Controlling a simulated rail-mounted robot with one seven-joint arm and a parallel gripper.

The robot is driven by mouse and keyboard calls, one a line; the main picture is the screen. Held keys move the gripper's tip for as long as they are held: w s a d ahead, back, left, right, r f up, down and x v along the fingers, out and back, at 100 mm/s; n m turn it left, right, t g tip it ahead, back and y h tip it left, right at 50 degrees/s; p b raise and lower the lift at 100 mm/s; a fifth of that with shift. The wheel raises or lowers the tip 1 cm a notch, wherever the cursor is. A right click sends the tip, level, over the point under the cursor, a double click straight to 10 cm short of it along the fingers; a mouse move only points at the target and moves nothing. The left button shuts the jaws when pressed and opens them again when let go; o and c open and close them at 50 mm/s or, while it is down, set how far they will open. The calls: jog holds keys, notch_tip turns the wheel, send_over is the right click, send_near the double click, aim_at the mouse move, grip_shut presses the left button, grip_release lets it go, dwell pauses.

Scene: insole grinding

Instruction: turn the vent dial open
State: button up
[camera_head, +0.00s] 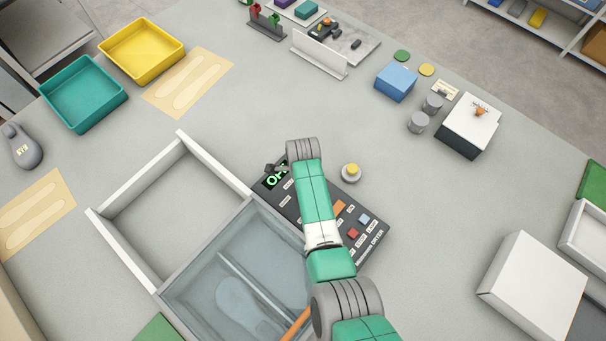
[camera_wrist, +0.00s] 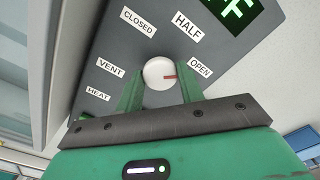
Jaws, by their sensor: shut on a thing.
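The vent dial (camera_wrist: 157,68) is a round white knob with a red pointer mark, on a dark panel in the wrist view. Its mark points right, to the side where the OPEN label (camera_wrist: 200,66) is. CLOSED (camera_wrist: 139,22) and HALF (camera_wrist: 186,25) labels sit above it. My gripper (camera_wrist: 160,88) is shut on the dial, one green finger on each side.
A clear-lidded dryer box (camera_head: 190,287) and a white open frame (camera_head: 139,170) lie left of my arm. A yellow button (camera_head: 352,171) stands right of the panel.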

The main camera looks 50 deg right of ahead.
jog(key=shift+r+m, duration=0.1)
jog(key=shift+m, duration=0.9)
jog(key=o, duration=1)
notch_tip(320, 180, up, 8)
jog(key=shift+f+p, duration=0.15)
jog(key=shift+p, duration=0.6)
